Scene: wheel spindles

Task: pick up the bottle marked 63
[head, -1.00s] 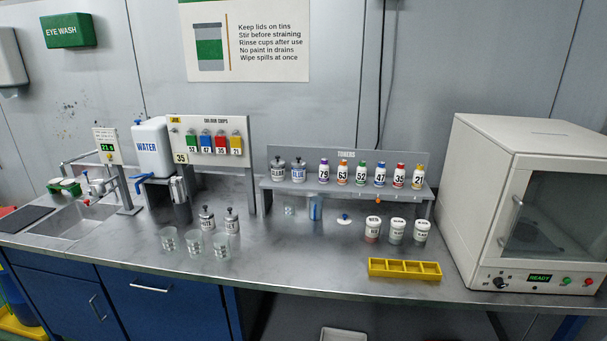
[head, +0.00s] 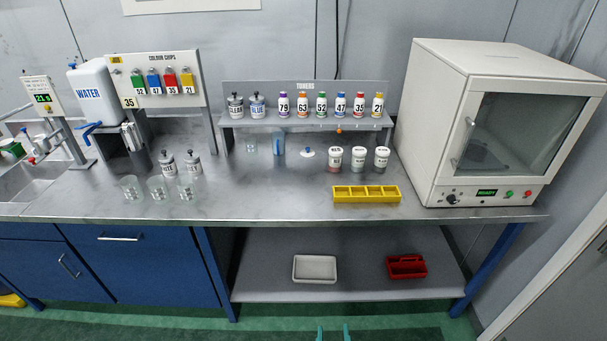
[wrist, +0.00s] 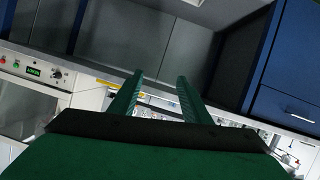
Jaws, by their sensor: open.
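The bottle marked 63 (head: 303,105) stands upright on the raised toners shelf (head: 240,122) in the head view. It is white with an orange cap and label. It stands between the purple-capped bottle 79 (head: 284,105) and the green-capped bottle 52 (head: 321,105). My gripper (head: 334,332) shows only as teal fingertips at the bottom edge of the head view, low and well in front of the bench. In the wrist view my gripper (wrist: 160,85) has its two green fingers apart with nothing between them. Bottle 63 cannot be made out in the wrist view.
Lidded cups (head: 358,158) and a yellow divided tray (head: 366,203) stand on the bench in front of the shelf. A white oven (head: 440,130) stands at right. Glass beakers (head: 157,188) stand at left. The lower shelf holds a white tray (head: 314,281) and a red caddy (head: 406,277).

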